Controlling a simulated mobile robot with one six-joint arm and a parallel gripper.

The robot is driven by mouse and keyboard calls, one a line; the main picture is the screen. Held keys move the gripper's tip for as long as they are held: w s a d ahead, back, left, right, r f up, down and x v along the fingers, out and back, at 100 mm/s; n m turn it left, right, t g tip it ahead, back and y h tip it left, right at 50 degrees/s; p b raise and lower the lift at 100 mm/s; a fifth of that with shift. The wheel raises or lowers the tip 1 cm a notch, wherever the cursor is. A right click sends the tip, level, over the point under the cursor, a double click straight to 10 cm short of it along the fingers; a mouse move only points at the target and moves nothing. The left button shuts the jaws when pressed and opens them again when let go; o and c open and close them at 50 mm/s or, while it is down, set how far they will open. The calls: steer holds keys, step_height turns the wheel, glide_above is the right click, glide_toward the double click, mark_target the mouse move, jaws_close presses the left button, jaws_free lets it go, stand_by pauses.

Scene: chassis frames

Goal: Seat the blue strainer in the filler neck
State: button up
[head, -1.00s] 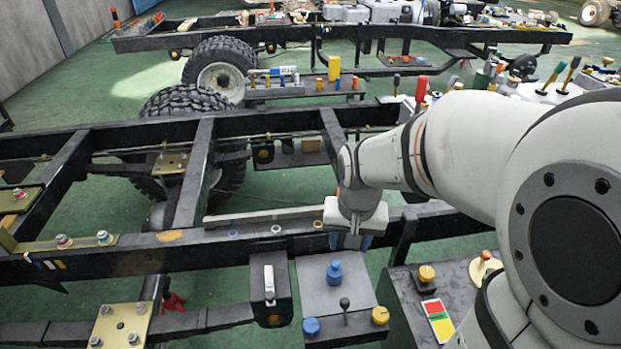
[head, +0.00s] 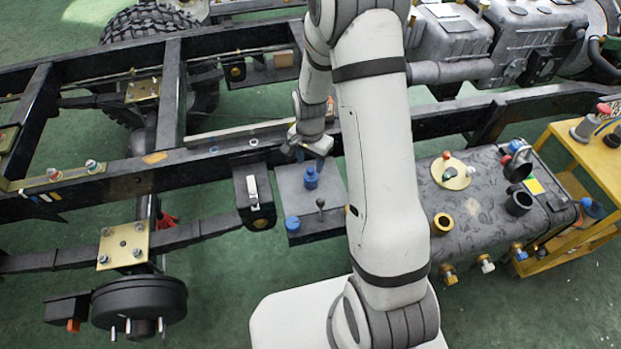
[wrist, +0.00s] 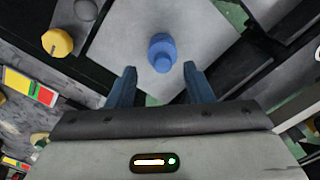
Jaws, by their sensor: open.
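A blue stepped piece with a narrower top, which looks like the strainer (head: 310,177), stands upright on a grey plate (head: 290,190) beside the chassis rail. My gripper (head: 310,160) is open and empty, just behind it in the head view. In the wrist view the strainer (wrist: 162,50) lies ahead of the gap between my blue fingertips (wrist: 158,73), apart from both. A dark tank (head: 480,235) stands right of my arm. It carries an open black neck (head: 518,203) and a yellow ring (head: 442,222); I cannot tell which is the filler neck.
A blue knob (head: 292,223) sits on the plate's near edge, with a black-knobbed lever (head: 320,204) close by. The chassis rail (head: 130,180) runs behind the plate. A yellow stand (head: 590,150) is at the far right.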

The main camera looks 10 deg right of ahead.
mark_target(310, 169)
steer(key=f, duration=0.5)
steer(key=shift+w+d, duration=0.15)
steer(key=shift+w, duration=0.2)
steer(key=shift+c, duration=0.2)
jaws_close()
